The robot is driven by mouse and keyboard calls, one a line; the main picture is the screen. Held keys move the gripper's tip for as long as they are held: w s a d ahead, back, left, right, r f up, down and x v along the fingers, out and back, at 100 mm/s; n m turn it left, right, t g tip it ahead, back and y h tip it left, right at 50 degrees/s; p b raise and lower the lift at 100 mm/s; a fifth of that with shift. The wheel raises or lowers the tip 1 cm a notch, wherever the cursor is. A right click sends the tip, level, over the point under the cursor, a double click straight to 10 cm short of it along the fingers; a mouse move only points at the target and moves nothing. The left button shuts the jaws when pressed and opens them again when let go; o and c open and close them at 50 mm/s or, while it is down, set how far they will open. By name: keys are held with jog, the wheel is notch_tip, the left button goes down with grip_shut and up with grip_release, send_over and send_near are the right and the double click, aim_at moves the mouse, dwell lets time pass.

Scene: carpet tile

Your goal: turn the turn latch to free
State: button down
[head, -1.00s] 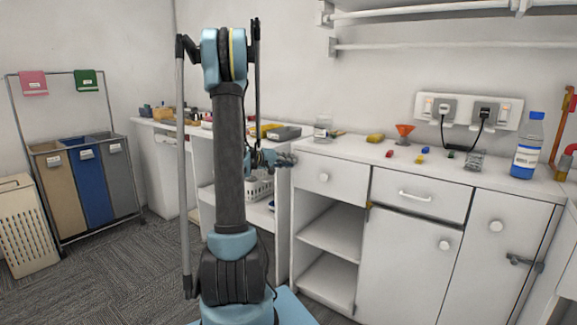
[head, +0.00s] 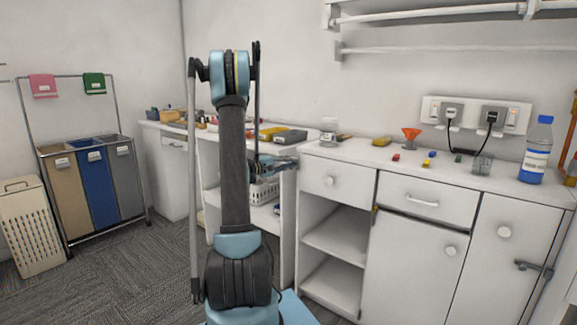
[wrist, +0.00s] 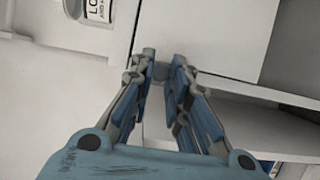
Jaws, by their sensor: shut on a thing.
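My gripper (wrist: 164,60) shows in the wrist view with its two fingers close together at a white cabinet front. A small grey piece, which looks like the turn latch (wrist: 160,73), sits between the fingertips, and the fingers are shut on it. The fingers cover much of it, so its exact angle cannot be told. A label (wrist: 98,10) with partly cut-off lettering is on the white panel at the upper left. In the head view my gripper (head: 285,162) is small, in front of the left counter unit; the latch cannot be made out there.
In the wrist view an open shelf (wrist: 250,120) lies right of the fingers. In the head view a white basket (head: 264,192) sits on a shelf behind my arm. A cabinet door with a dark metal bolt (head: 535,268) is at the far right. Carpet before the bins (head: 95,190) is clear.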

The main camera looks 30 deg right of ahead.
jog(key=shift+w+f, duration=0.1)
jog(key=shift+w, duration=0.1)
dwell(0.3)
jog(key=c, duration=1.5)
grip_release()
jog(key=shift+a, duration=0.15)
jog(key=a, duration=1.1)
jog(key=shift+a+f, duration=0.1)
jog(key=shift+a, duration=0.3)
